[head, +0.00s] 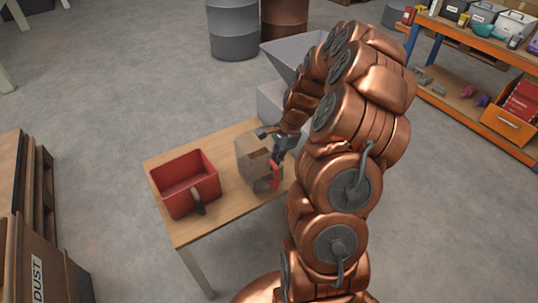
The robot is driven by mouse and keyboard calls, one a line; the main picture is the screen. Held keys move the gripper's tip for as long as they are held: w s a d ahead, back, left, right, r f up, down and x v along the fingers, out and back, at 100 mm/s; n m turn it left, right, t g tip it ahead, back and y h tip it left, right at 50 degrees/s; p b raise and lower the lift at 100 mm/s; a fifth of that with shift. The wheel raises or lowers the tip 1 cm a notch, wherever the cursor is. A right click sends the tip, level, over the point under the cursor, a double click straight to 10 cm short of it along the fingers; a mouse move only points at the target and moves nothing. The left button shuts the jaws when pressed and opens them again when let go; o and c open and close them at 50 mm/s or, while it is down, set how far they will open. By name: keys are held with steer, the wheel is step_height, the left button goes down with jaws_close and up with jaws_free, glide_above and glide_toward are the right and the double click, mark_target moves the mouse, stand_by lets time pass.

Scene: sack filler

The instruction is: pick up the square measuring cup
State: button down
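A red, square-sided open cup (185,182) with a dark handle stands on the left part of a small wooden table (228,214). It looks like the square measuring cup, and it seems empty. My gripper (274,142) is over the right part of the table, at the upper right of a tan box-shaped object (255,160), clear of the red cup. My fingers are small and partly hidden, so I cannot tell whether they are open or touch the tan object. A small red part (275,175) shows beside the tan object; what it belongs to is unclear.
A grey hopper-like machine (290,55) stands behind the table, partly hidden by my arm. Drums (234,28) stand at the back. A loaded shelf (460,90) is at the right. A bin labelled DUST (38,280) is at the lower left. Floor left of the table is clear.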

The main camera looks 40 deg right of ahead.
steer(key=s+a+b, duration=0.1)
steer(key=s+a, duration=0.1)
steer(key=s, duration=0.6)
steer(key=shift+a+r, duration=0.2)
steer(key=shift+r, duration=0.25)
